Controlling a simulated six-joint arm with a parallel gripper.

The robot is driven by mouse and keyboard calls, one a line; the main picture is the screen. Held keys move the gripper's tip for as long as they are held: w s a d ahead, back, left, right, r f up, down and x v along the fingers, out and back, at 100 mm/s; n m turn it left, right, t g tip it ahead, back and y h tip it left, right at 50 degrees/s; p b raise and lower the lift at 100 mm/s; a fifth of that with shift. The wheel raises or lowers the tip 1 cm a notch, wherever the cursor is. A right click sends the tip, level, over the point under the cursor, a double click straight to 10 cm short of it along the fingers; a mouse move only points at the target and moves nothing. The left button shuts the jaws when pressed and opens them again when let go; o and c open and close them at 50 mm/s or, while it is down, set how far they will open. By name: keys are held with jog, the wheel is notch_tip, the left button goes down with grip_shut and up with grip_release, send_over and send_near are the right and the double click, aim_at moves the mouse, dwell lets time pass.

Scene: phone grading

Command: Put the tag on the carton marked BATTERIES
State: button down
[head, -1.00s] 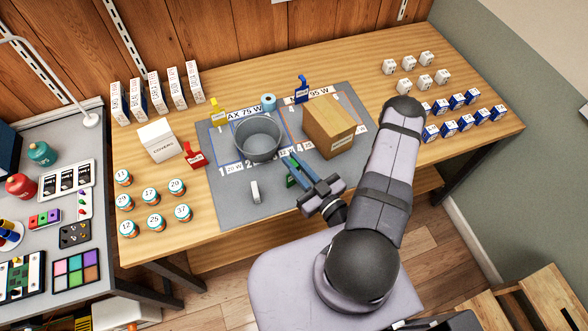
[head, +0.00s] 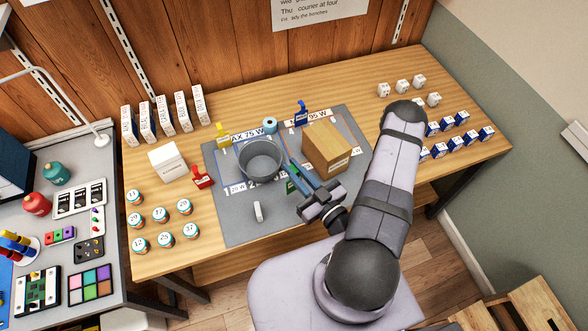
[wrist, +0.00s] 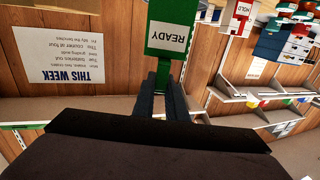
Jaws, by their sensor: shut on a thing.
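My gripper (head: 296,166) is shut on a green tag (head: 291,186), which shows in the wrist view as a green READY tag (wrist: 173,28) between the fingers (wrist: 160,98). A brown carton (head: 326,148) stands on the grey mat in the head view, just right of my gripper's fingers. It bears a small white label whose text is too small to read. A white carton (head: 167,161) stands left of the mat; its label is also unreadable now. The tag's lower part is partly hidden by the fingers.
A grey round bin (head: 260,160) stands left of my fingers. Red (head: 202,178), yellow (head: 222,133) and blue (head: 302,113) tags stand around the mat (head: 240,228). Several lidded jars (head: 160,214) are at left, small white and blue boxes (head: 461,117) at right. The mat's front is mostly clear.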

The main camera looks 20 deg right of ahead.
jog(key=shift+r, duration=0.4)
